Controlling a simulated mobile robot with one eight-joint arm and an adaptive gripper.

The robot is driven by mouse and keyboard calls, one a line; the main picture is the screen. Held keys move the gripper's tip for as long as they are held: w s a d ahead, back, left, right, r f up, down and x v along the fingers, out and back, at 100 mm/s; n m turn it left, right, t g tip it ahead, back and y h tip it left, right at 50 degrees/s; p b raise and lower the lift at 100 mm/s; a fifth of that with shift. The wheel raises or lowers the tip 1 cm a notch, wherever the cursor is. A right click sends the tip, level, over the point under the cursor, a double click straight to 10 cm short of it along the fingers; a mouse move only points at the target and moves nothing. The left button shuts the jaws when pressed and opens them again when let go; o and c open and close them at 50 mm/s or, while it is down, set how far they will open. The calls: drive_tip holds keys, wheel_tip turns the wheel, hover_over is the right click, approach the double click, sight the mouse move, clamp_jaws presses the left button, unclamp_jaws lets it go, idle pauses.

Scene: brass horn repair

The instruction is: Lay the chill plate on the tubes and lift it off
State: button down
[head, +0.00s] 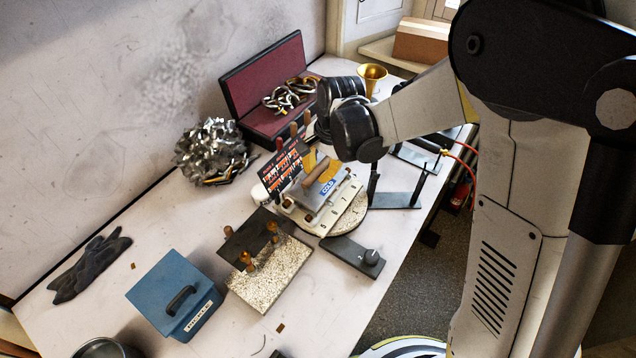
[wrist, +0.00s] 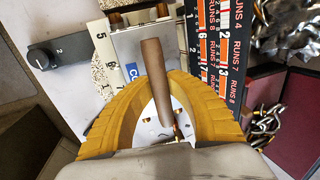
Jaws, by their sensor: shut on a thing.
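The chill plate is a pale metal block with a brown wooden handle and a blue "COLD" label (head: 327,187). It is near the centre of the head view, over a round speckled board with a numbered edge (head: 347,215). In the wrist view the plate (wrist: 143,45) lies beyond the yellow fingers. My gripper (head: 318,170) is shut on its wooden handle, which runs between the fingers (wrist: 158,90). Copper-coloured tube ends (wrist: 162,10) show at the plate's far edge; the rest is hidden. I cannot tell whether the plate touches the tubes.
A black chart board (head: 284,166) stands close behind the plate. A speckled block with copper-coloured pegs (head: 270,280) and a blue box (head: 172,290) are at lower left. Crumpled foil (head: 212,152), an open red-lined case (head: 265,78) and a brass bell (head: 371,76) are farther back. The left tabletop has free room.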

sight(318, 167)
wheel_tip(318, 167, up, 9)
drive_tip(key=p, duration=0.6)
drive_tip(key=shift+r, duration=0.1)
idle(0.3)
idle(0.5)
